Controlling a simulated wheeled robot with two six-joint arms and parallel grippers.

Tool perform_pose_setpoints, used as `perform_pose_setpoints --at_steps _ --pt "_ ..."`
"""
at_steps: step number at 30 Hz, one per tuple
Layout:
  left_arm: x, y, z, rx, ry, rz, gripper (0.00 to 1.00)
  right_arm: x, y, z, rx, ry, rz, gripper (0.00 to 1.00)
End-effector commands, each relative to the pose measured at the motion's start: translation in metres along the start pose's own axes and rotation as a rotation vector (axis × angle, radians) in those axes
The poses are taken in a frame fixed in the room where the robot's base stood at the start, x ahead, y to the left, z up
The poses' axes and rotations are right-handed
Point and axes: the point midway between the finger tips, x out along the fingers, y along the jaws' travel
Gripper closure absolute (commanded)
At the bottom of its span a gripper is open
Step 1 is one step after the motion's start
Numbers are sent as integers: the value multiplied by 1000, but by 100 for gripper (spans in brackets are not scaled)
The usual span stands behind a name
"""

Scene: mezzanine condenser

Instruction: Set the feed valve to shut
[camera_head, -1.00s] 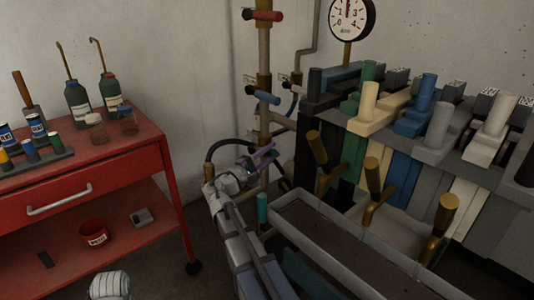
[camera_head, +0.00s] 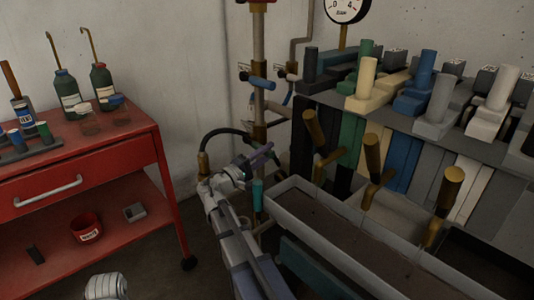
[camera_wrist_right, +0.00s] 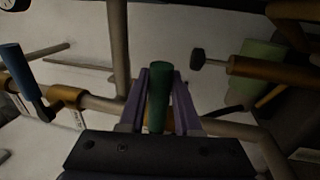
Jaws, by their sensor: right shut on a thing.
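My right gripper (camera_head: 262,153) reaches to the lower part of the upright pipe. In the right wrist view its purple fingers (camera_wrist_right: 159,100) are shut on a green handle (camera_wrist_right: 158,90), which stands up between them. In the head view the gripper mostly hides this handle. A blue valve handle (camera_head: 260,83) sits higher on the same pipe and also shows at the left of the wrist view (camera_wrist_right: 20,72). A red handle is cut off at the top edge. A teal cylinder (camera_head: 257,195) stands just below the gripper. Tags by the valves are too small to read.
A red cart (camera_head: 100,145) with bottles stands at the left. A bank of large coloured levers (camera_head: 420,100) fills the right. A long grey trough (camera_head: 350,235) lies in front of it, close to my right arm. A black hose (camera_head: 222,133) curves beside the gripper.

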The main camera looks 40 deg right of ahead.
Motion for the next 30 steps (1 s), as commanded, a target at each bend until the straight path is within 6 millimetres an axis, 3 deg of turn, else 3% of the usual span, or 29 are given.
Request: perform_pose_setpoints --at_steps 6,7,14,23,30 --pt "1 0 0 0 0 0 100 0 -2 1 4 -3 -8 100" --pt "1 0 0 0 0 0 100 0 -2 1 4 -3 -8 66" --pt "0 0 0 0 0 0 100 0 -2 1 2 -2 -6 40" --pt "1 0 0 0 0 0 100 -3 -2 0 1 0 -4 38" --pt "9 1 -1 0 0 -1 100 -38 -3 0 1 3 -4 38"
